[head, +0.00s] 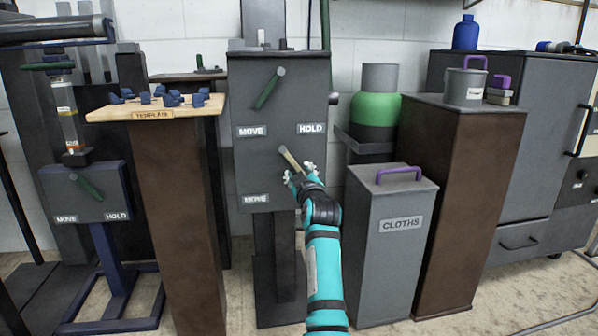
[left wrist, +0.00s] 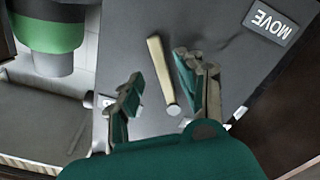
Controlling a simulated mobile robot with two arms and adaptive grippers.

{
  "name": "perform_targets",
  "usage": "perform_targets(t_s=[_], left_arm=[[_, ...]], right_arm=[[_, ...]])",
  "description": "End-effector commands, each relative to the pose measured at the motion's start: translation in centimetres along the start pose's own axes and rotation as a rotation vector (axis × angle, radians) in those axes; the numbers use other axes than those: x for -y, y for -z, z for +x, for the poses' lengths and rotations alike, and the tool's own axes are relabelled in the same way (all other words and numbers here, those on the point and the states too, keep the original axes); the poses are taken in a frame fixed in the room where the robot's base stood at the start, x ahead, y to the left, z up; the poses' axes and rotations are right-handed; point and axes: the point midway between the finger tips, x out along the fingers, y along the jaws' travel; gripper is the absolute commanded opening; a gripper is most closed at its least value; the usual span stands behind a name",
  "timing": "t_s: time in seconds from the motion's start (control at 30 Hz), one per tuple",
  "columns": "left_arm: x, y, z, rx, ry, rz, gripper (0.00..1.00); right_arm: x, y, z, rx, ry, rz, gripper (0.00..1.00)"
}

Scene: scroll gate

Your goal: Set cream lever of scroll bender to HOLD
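The scroll bender (head: 245,165) is a tall grey box with a green lever (head: 268,90) above and a cream lever (head: 291,160) below. The cream lever's bar slants down and right from its round hub. A MOVE label (head: 256,199) is at the lower left of the panel; the lower right is covered by my gripper. My left gripper (head: 301,176) is at the cream lever's lower end. In the left wrist view, its fingers (left wrist: 163,92) are apart, on either side of the cream lever (left wrist: 160,70); I cannot tell whether they touch it. My right gripper is not in view.
A grey CLOTHS bin (head: 392,240) with a purple handle stands close right of my arm, with a green cylinder (head: 374,110) behind it. A pillar with a template board (head: 155,107) stands left. A second, smaller MOVE/HOLD station (head: 90,190) is farther left.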

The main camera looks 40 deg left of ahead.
Motion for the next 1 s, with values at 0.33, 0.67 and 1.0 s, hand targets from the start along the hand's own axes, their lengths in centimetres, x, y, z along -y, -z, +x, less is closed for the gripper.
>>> perform_targets(t_s=[0.33, 0.67, 1.0], left_arm=[[0.0, -0.1, -4.3, 0.001, 0.000, -0.001, 0.38], [0.0, 0.0, -4.5, 0.001, 0.000, 0.000, 0.38], [-1.6, 1.7, -5.2, -0.046, -0.073, 0.041, 0.38]], right_arm=[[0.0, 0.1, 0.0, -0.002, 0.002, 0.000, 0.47], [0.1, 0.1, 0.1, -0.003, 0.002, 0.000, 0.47], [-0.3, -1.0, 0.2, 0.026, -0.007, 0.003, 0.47]])
